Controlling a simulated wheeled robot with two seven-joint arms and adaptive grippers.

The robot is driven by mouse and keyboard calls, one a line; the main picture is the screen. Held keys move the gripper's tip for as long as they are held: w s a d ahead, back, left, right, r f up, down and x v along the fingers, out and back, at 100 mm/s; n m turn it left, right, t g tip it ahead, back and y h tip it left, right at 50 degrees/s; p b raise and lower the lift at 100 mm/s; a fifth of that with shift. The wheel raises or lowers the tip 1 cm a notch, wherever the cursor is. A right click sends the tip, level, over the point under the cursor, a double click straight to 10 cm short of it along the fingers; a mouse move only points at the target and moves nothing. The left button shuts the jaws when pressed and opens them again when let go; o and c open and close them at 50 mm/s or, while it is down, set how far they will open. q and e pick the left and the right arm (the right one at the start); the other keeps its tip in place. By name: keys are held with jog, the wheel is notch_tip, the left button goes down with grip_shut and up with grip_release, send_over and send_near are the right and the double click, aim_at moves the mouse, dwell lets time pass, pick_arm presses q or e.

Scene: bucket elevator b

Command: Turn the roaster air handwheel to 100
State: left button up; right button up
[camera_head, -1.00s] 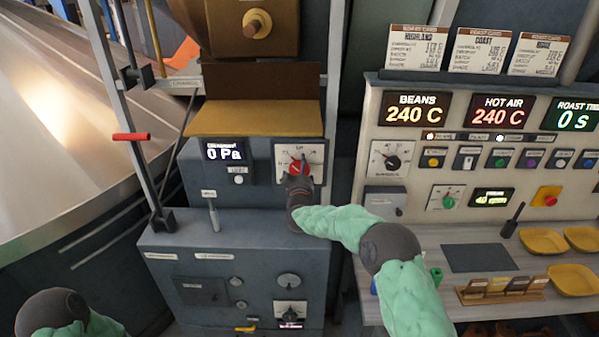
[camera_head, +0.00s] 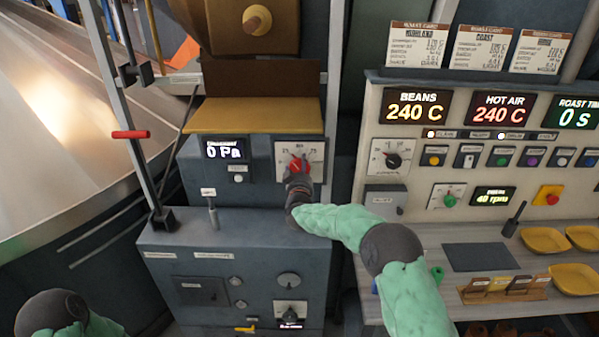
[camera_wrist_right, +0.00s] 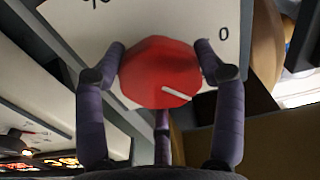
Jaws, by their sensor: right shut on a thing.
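The red handwheel (camera_head: 299,164) sits on a white dial plate (camera_head: 313,149) with scale marks, on the grey machine front. In the right wrist view the red handwheel (camera_wrist_right: 160,72) fills the middle, with a white pointer line at its lower right. My right gripper (camera_head: 299,172) is shut on it, with a finger (camera_wrist_right: 112,62) on each side. The "0" on the plate shows at the upper right of that view. Beside the dial, a display (camera_head: 224,149) reads 0 Pa. My left arm shows at the lower left of the head view, but its gripper is out of frame.
A roasting panel (camera_head: 470,160) with displays, knobs and buttons stands to the right. Below it are yellow trays (camera_head: 544,240) and a card rack (camera_head: 505,289). A lever (camera_head: 213,214) stands up on the ledge below the pressure display.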

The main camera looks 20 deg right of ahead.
jog(key=m+b, duration=0.2)
jog(key=m, duration=0.1)
jog(key=f+m+b, duration=0.1)
jog(key=m+b, duration=0.2)
jog(key=shift+a, duration=0.1)
jog(key=m+b, duration=0.5)
jog(key=m, duration=0.1)
jog(key=shift+m, duration=0.3)
jog(key=m+b, duration=0.5)
jog(key=m, duration=0.1)
jog(key=shift+a, duration=0.1)
jog(key=m+b, duration=0.2)
jog(key=m, duration=0.2)
jog(key=shift+r+b, duration=0.1)
jog(key=shift+b, duration=0.2)
jog(key=shift+r+m+b, duration=0.2)
jog(key=shift+m+b, duration=0.75)
jog(key=shift+m, duration=0.65)
jog(key=shift+r, duration=0.1)
jog(key=o, duration=1.1)
jog(key=shift+o, duration=0.2)
